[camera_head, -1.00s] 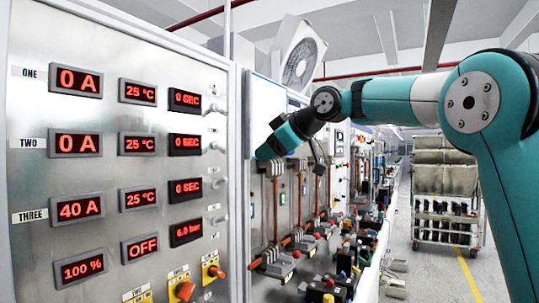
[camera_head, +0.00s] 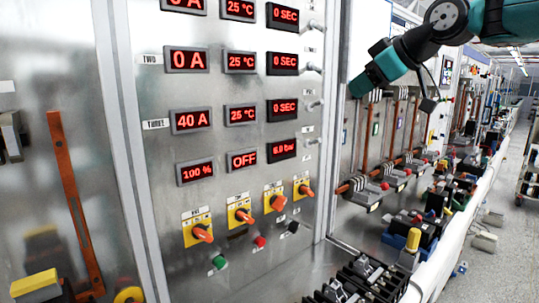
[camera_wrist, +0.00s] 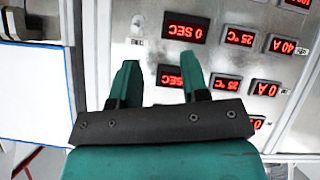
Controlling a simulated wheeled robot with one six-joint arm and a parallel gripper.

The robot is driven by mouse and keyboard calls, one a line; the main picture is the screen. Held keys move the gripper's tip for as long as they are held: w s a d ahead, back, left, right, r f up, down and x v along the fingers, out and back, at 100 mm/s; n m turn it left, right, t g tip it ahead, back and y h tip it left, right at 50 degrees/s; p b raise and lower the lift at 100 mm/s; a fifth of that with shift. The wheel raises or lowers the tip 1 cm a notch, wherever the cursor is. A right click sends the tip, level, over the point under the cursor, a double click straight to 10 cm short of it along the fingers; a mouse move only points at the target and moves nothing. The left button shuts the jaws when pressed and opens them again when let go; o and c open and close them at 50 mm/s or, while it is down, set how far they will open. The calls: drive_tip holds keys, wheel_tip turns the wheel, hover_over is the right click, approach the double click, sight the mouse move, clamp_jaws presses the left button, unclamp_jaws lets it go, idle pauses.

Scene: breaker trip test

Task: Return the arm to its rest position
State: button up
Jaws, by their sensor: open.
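My arm (camera_head: 415,45) reaches in from the upper right of the head view, bent at the wrist. My gripper (camera_head: 358,84) hangs in the air by the right edge of the metal control panel (camera_head: 230,95). In the wrist view my gripper (camera_wrist: 158,80) shows two teal fingers spread apart with nothing between them. The panel's red displays appear upside down beyond the fingers. The fingers look clear of the panel. The upper arm and shoulder are cut off by the frame in the head view.
Orange rotary knobs (camera_head: 278,202) on yellow plates and a green button (camera_head: 219,262) sit low on the panel. Toggle switches (camera_head: 313,68) stick out along its right side. A bench with breakers and copper bars (camera_head: 375,187) runs right. The aisle floor (camera_head: 500,240) is mostly open.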

drive_tip(key=s+a+f+m+g+b, duration=0.1)
drive_tip(key=s+a+f+g, duration=0.1)
drive_tip(key=s+a+f, duration=0.35)
drive_tip(key=s+a+f+m+g+b, duration=0.1)
drive_tip(key=s+a+f+g, duration=0.15)
drive_tip(key=s+f, duration=0.55)
drive_tip(key=s+f+g+h, duration=0.1)
drive_tip(key=s+f+g, duration=0.1)
drive_tip(key=s+f, duration=0.5)
drive_tip(key=s+a+f+m+g+b, duration=0.1)
drive_tip(key=s+f+g, duration=0.2)
drive_tip(key=s+f, duration=0.4)
drive_tip(key=s, duration=0.6)
drive_tip(key=shift+s+f+h, duration=0.3)
drive_tip(key=shift+f+h, duration=0.1)
